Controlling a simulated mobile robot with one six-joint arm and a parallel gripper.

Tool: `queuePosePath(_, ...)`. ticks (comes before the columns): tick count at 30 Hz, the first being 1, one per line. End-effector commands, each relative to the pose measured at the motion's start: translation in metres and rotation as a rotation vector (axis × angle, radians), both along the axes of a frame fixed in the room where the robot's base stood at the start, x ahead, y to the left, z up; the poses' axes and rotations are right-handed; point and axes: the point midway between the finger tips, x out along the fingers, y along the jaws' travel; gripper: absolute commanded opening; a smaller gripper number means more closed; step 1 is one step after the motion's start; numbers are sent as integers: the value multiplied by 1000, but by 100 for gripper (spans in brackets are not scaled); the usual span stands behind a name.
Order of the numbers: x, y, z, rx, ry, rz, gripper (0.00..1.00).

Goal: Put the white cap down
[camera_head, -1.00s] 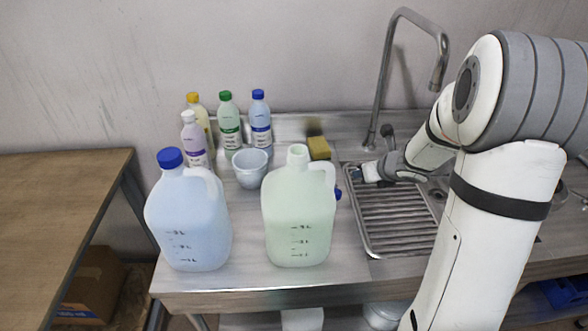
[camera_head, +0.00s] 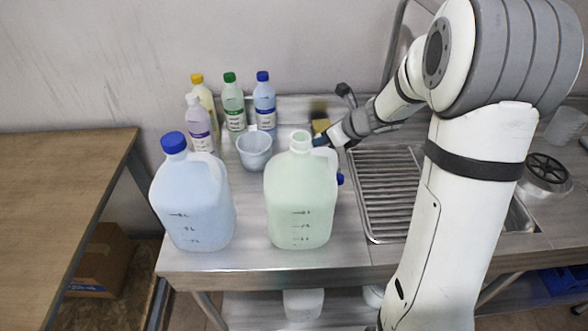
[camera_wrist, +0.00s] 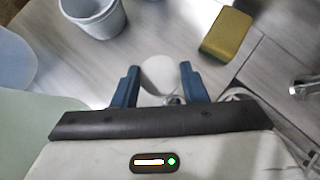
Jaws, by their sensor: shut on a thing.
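The white cap (camera_wrist: 160,74) shows as a pale round thing between the blue fingers of my gripper (camera_wrist: 158,68) in the wrist view. My gripper is shut on it, above the steel counter (camera_wrist: 225,85). In the head view my gripper (camera_head: 322,141) is just right of the pale green jug (camera_head: 299,205), by its handle and in front of the sponge. I cannot make out the cap there. The green jug's mouth (camera_head: 300,136) is uncovered.
A blue jug with a blue cap (camera_head: 192,200) stands left of the green one. A grey-white cup (camera_head: 254,152) and several small bottles (camera_head: 233,102) stand behind. The sponge (camera_wrist: 228,33) is near my gripper. The ribbed drainboard (camera_head: 385,195) is to the right.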

Motion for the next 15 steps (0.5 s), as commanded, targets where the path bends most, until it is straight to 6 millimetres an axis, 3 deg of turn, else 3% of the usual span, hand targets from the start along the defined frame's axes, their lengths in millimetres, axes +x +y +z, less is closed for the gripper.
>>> queuePosePath(1,0,23,4,-1,-2,69,15)
queuePosePath(3,-3,47,8,-2,-2,146,15)
queuePosePath(6,-6,70,12,-3,-2,220,15)
queuePosePath(11,-9,78,6,-3,1,253,15)
queuePosePath(15,-9,78,-21,-2,4,250,15)
